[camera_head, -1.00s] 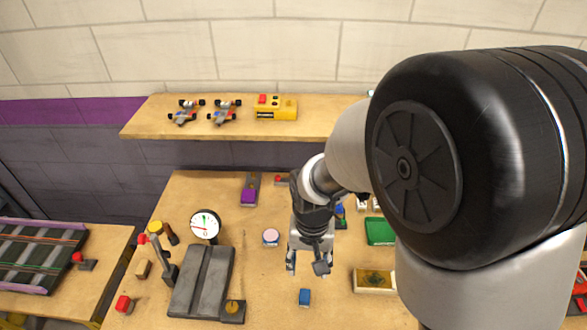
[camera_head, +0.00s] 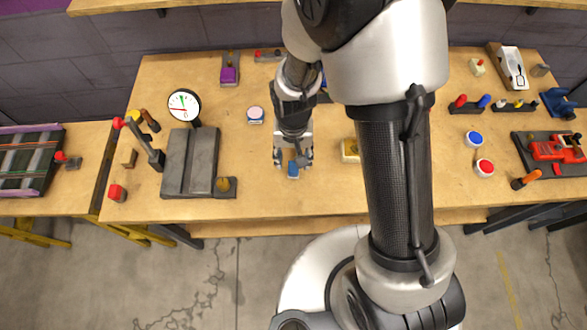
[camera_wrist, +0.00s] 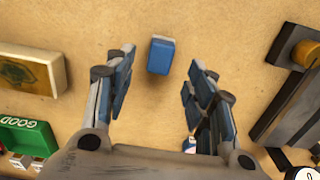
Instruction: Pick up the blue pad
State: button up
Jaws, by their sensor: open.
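The blue pad (camera_head: 293,169) is a small blue block on the wooden table, near its front edge. In the wrist view the blue pad (camera_wrist: 160,56) lies ahead of my gripper (camera_wrist: 160,75), roughly centred between the two fingers, with clear table on both sides of it. My gripper (camera_head: 293,163) is open and points down over the pad in the head view. I see no contact between fingers and pad. The gap in height between them is hard to tell.
A grey grooved block (camera_head: 190,162) stands to the left, with a dial gauge (camera_head: 184,104) behind it. A small box (camera_head: 350,150) sits to the right, also visible in the wrist view (camera_wrist: 30,75). A round pale tin (camera_head: 255,115) stands behind left.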

aim_at(293, 165)
notch_tip(293, 165, down, 5)
jog(key=shift+r+b, duration=0.1)
jog(key=shift+b, duration=0.85)
jog(key=shift+r, duration=0.1)
jog(key=shift+c, duration=0.4)
jog(key=c, duration=0.9)
jog(key=shift+r, duration=0.1)
notch_tip(293, 165, up, 20)
jog(key=p, duration=0.6)
jog(key=shift+s+p, duration=0.1)
jog(key=shift+p, duration=0.2)
